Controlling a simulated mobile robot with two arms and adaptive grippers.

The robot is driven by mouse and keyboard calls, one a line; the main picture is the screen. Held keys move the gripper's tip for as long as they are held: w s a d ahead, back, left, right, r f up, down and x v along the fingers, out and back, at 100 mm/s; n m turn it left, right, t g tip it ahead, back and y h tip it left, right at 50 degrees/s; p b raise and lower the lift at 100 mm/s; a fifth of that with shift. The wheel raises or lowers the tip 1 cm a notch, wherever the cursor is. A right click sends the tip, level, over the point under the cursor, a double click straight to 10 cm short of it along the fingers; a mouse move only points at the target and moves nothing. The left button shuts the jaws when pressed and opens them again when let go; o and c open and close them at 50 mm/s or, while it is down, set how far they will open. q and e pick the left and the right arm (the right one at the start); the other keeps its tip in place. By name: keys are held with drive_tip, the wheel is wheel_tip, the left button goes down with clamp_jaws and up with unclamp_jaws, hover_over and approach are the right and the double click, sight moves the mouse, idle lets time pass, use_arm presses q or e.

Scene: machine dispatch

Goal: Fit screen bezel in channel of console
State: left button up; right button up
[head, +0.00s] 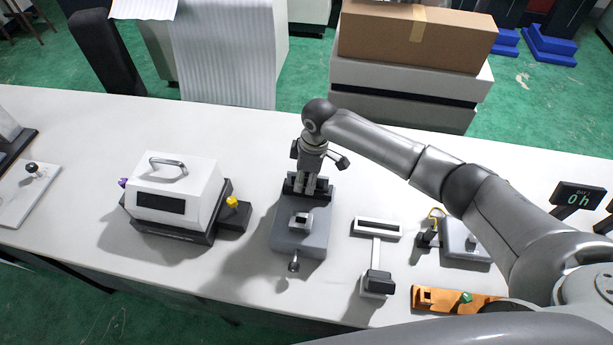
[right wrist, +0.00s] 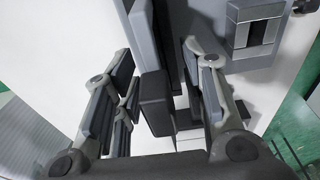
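A grey console-like block (head: 288,241) stands mid-table, with a small framed window on top, a lever at the front and dark upright plates (head: 292,187) at its back. My right gripper (head: 308,188) points down at these plates. In the right wrist view its fingers (right wrist: 160,85) are spread on both sides of a dark upright slab (right wrist: 152,100), with gaps visible; I see no clear grip. A white frame with a dark slot (head: 361,229), possibly the screen bezel, is right of the block. Which part is the channel I cannot tell. My left gripper is out of view.
A white handled box (head: 196,186) with purple and yellow knobs stands left. An orange tray (head: 430,300), a grey plate (head: 468,252) and a small display (head: 578,195) are right.

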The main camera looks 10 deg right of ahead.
drive_tip(key=shift+r, duration=0.1)
drive_tip(key=r, duration=0.4)
drive_tip(key=d+r, duration=0.1)
drive_tip(key=r, duration=0.6)
drive_tip(key=shift+s+d+r, duration=0.15)
drive_tip(key=shift+s+r, duration=0.1)
drive_tip(key=shift+r, duration=0.15)
drive_tip(key=shift+f, duration=0.1)
